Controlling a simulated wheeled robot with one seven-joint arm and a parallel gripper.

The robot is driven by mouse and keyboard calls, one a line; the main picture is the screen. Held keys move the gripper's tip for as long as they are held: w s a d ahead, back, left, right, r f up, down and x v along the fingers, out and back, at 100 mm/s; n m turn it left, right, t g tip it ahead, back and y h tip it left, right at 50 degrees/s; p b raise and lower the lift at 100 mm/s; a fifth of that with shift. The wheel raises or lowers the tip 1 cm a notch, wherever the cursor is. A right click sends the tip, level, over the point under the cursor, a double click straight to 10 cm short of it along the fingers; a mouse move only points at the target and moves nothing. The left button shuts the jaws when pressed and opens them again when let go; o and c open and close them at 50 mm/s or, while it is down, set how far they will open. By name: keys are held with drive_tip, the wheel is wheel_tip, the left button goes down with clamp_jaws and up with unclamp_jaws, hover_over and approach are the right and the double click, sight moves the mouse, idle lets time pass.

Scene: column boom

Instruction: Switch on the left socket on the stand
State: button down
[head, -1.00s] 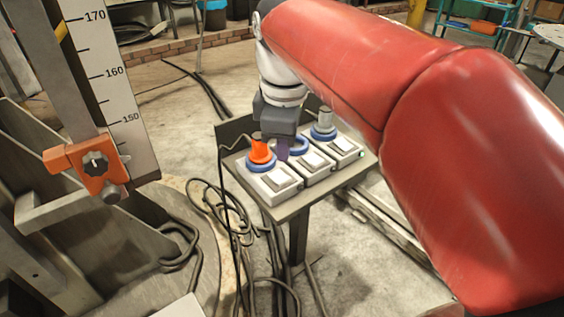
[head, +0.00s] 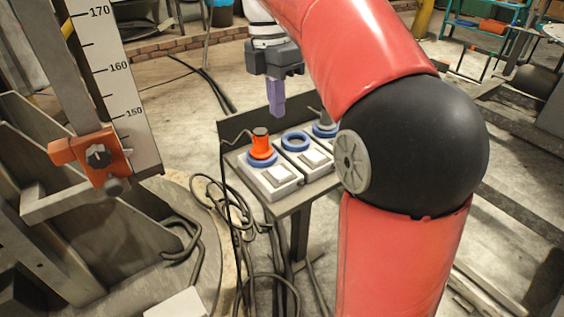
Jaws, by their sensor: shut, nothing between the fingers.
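The stand (head: 289,208) carries a row of three white socket boxes with blue rings. The left socket (head: 267,180) has an orange plug (head: 261,144) upright in its ring and a pale rocker switch (head: 281,174) in front. I cannot tell which way that rocker is tipped, and I see no lit lamp on this box. The middle socket (head: 315,159) has an empty ring. The right socket (head: 325,129) holds a grey plug and is mostly hidden behind my red arm. My gripper (head: 276,113) is shut and empty, pointing down above and behind the sockets, apart from them.
A dark upright panel (head: 230,131) stands along the stand's back edge. Black cables (head: 238,235) hang from the left plug and coil on the floor. A scale post with an orange clamp (head: 90,155) stands at the left.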

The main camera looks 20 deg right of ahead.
sight(283, 175)
drive_tip(key=f+b, duration=0.1)
drive_tip(key=f, duration=0.3)
drive_tip(key=s+f+b, duration=0.1)
drive_tip(key=f, duration=0.4)
drive_tip(key=f+b, duration=0.1)
drive_tip(key=f, duration=0.3)
drive_tip(key=shift+s+d+f, duration=0.25)
drive_tip(key=shift+s+f, duration=0.05)
drive_tip(key=shift+s+f+b, duration=0.1)
drive_tip(key=shift+f+b, duration=0.25)
drive_tip(key=shift+b, duration=0.3)
drive_tip(key=shift+r+t, duration=0.1)
drive_tip(key=shift+t, duration=0.2)
drive_tip(key=shift+w+a+r+p, duration=0.2)
drive_tip(key=shift+w+p, duration=0.55)
drive_tip(key=shift+p, duration=0.05)
